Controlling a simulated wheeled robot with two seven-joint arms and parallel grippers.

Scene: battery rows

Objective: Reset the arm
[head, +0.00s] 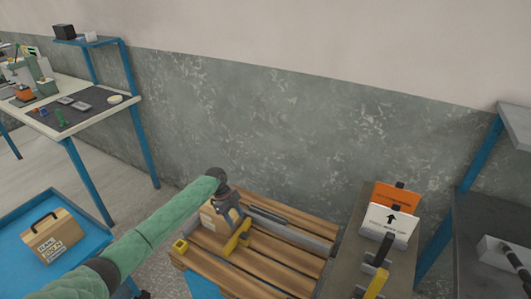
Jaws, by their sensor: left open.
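My left arm, in a green sleeve, comes in from the lower left of the head view and bends down at a black wrist joint. My left gripper (238,240), grey with yellow at its end, points down over the slatted wooden pallet (285,262). It is open, and I see nothing held in it. A small cardboard box partly shows behind it. Whether the gripper touches the pallet I cannot tell. My right gripper is not in view.
A blue cart (93,210) carries a cardboard box (53,238) at left. A workbench (125,103) stands at upper left, and a dark bench at right.

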